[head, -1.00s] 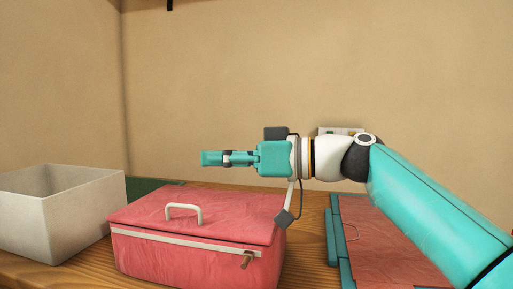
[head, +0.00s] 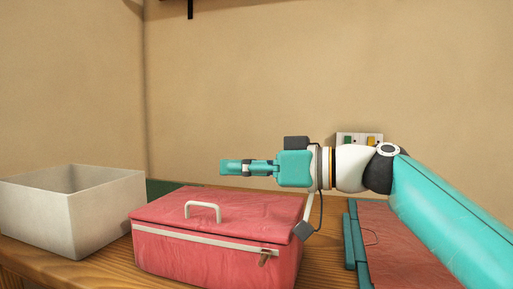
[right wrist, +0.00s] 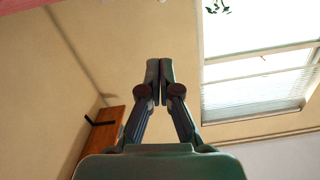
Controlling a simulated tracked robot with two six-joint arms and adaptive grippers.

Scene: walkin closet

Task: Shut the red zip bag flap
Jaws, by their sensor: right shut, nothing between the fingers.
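The red zip bag (head: 200,262) stands on the wooden surface in the head view. Its red flap (head: 240,210) lies down flat over the top, with a white handle (head: 203,206) on it. A pale zip strip (head: 200,238) runs along the front, with a brown pull (head: 264,258) near the right end. My right gripper (head: 232,167) is shut and empty, above the bag and apart from it, pointing left. Its shut fingers also show in the right wrist view (right wrist: 160,75). My left gripper is in neither view.
A white open box (head: 105,215) stands left of the bag. A teal-edged case with a red top (head: 405,245) lies to the right. A socket plate (head: 358,139) is on the back wall. Bare wood (head: 325,262) shows between bag and case.

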